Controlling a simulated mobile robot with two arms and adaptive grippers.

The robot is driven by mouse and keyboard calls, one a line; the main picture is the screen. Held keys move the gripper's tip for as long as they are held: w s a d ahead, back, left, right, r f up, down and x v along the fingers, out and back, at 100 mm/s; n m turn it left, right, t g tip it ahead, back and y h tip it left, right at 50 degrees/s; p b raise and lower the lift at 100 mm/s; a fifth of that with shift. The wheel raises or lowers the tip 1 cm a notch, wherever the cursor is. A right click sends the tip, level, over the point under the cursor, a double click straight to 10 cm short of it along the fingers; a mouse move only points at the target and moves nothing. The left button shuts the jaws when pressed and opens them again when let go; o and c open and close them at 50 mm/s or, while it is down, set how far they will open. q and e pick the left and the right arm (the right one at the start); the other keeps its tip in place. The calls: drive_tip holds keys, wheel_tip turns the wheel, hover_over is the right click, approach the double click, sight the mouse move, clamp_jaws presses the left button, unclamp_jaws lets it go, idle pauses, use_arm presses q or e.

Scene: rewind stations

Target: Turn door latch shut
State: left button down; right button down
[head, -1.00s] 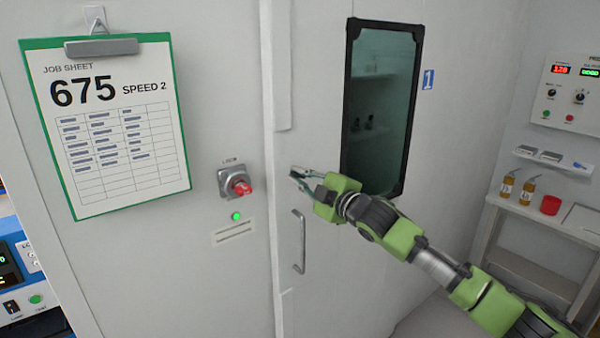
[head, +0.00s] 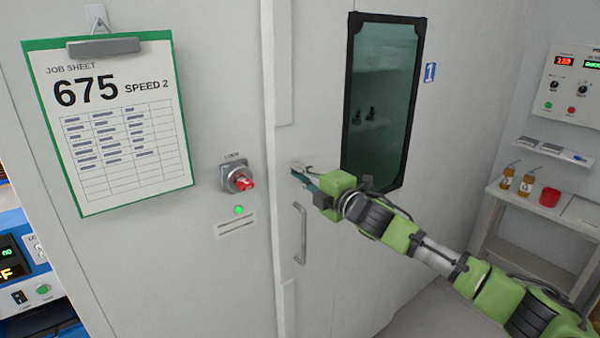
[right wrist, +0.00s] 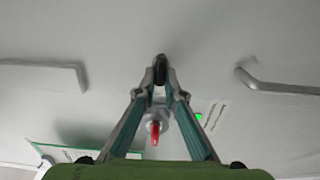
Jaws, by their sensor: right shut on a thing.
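The white door (head: 345,265) has a dark window, and its edge looks flush beside the wall panel. My right gripper (head: 295,170) is at the door's left edge, above the door handle (head: 301,235). In the right wrist view its fingers (right wrist: 160,82) meet on a small dark piece, which I take as the door latch (right wrist: 160,68). The fingers hide most of it, so its angle is hard to tell. The red lock knob (head: 243,182) is on the panel left of the gripper, apart from it, and shows in the wrist view (right wrist: 155,133). My left gripper is out of view.
A green light (head: 238,210) glows below the lock knob. A job sheet on a green clipboard (head: 120,150) hangs at left. At right a side table (head: 510,200) holds two bottles and a red cup, below a control box (head: 570,95).

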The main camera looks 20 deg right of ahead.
drive_tip(key=c, duration=2.1)
unclamp_jaws()
drive_tip(key=shift+c, duration=0.2)
drive_tip(key=v, duration=1.2)
drive_tip(key=shift+f, duration=0.1)
